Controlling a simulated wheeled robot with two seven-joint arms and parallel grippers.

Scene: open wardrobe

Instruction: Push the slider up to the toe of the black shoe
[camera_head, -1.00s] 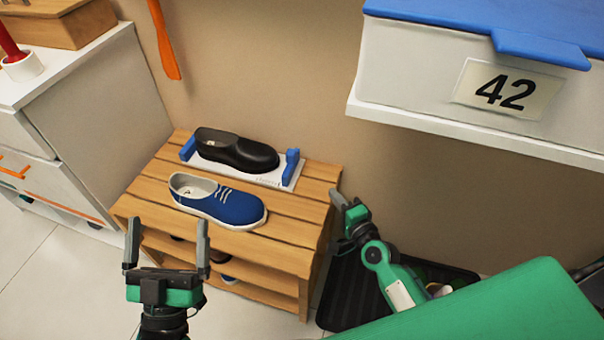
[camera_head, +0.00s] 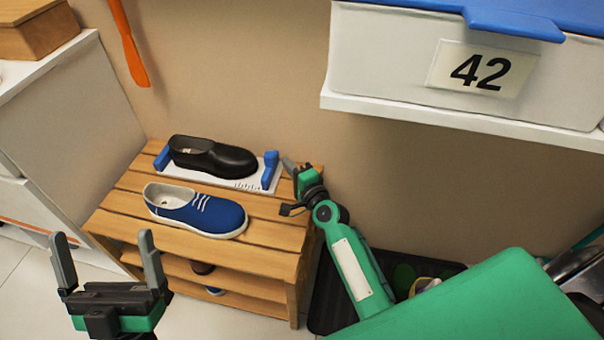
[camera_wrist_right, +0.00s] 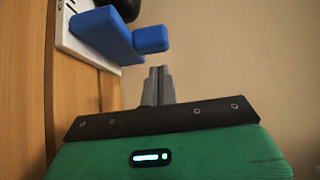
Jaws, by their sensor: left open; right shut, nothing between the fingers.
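The black shoe (camera_head: 210,158) lies on a white measuring board (camera_head: 245,185) on top of the wooden rack, toe to the right. The blue slider (camera_head: 270,168) stands at the board's right end, a small gap from the toe. A blue heel stop (camera_head: 162,158) is at the other end. My right gripper (camera_head: 288,165) is shut and empty, just right of the slider. In the right wrist view its fingertips (camera_wrist_right: 158,84) point toward the slider (camera_wrist_right: 105,35), apparently just short of it; contact cannot be told. My left gripper (camera_head: 105,265) is open and empty, in front of the rack.
A blue shoe (camera_head: 197,210) lies on the rack (camera_head: 262,232) in front of the board. A white shelf (camera_head: 450,117) with a box labelled 42 hangs above right. A white cabinet (camera_head: 85,110) stands at the left. A black tray (camera_head: 330,300) lies right of the rack.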

